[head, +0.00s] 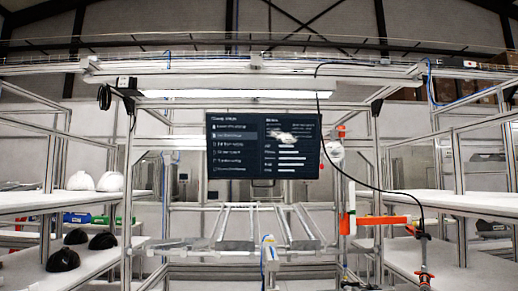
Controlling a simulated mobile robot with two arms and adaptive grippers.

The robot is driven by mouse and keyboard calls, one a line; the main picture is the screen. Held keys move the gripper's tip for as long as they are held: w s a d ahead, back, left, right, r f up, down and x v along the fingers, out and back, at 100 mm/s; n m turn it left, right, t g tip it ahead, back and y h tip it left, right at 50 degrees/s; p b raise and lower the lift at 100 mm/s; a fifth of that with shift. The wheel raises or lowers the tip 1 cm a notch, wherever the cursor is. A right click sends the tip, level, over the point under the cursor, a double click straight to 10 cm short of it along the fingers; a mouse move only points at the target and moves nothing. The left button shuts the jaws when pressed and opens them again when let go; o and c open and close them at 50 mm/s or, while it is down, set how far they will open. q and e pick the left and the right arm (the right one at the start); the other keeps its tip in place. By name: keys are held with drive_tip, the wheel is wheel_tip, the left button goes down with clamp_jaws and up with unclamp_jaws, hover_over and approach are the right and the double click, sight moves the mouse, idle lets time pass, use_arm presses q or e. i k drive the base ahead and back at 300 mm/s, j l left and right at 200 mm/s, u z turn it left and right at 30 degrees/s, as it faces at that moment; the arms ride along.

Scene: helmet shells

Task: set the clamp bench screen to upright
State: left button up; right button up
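The clamp bench screen (240,163) is a dark rectangular panel with white text, at the middle of the head view. It hangs in front of the clamp bench's metal frame (130,195), below the long light bar. Its face is turned towards me and its edges look nearly level. Whether it leans forward or back I cannot tell. A bright glare spot covers part of its text. Neither of my grippers shows in the head view.
Metal rails (285,250) cross the bench below the screen. White helmet shells (110,182) and black ones (63,260) lie on the left shelves. An orange bar (380,220) sticks out at the right, near a hanging black cable (375,187).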

sight(241, 146)
drive_tip(key=i+u, duration=0.25)
drive_tip(key=i, duration=0.25)
drive_tip(key=i+l+u, duration=0.3)
drive_tip(key=i, duration=0.2)
drive_tip(key=i+l+u, duration=0.25)
drive_tip(key=i, duration=0.25)
drive_tip(key=i+l+u, duration=0.25)
drive_tip(key=i+l, duration=0.1)
drive_tip(key=i, duration=0.1)
